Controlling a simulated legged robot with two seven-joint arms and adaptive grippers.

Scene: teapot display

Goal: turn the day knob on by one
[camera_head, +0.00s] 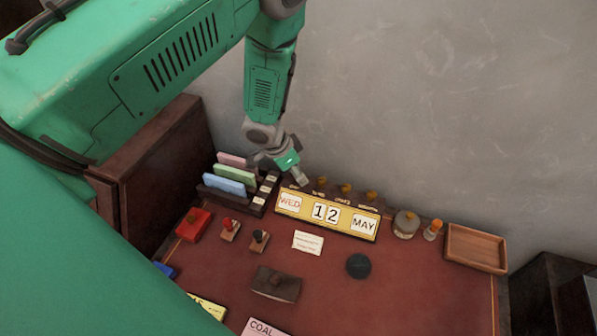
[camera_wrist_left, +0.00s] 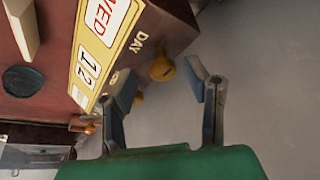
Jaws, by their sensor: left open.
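The yellow desk calendar (camera_head: 328,214) stands at the back of the desk and reads WED 12 MAY. Several brass knobs, one of them here (camera_head: 345,188), show along its back top edge. In the left wrist view the brass day knob (camera_wrist_left: 162,68) sits beside the DAY lettering (camera_wrist_left: 141,43). My left gripper (camera_head: 298,176) is at the calendar's left end, over the WED side; it hides the day knob in the head view. In the left wrist view its open fingers (camera_wrist_left: 161,80) show on either side of the knob; contact cannot be told. My right gripper is not in view.
A rack with coloured cards (camera_head: 229,183) stands close left of the calendar. A round pot (camera_head: 406,224), a small orange-topped bottle (camera_head: 433,230) and a wooden tray (camera_head: 475,248) stand to its right. Stamps and a white note (camera_head: 308,242) lie in front. The wall is close behind.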

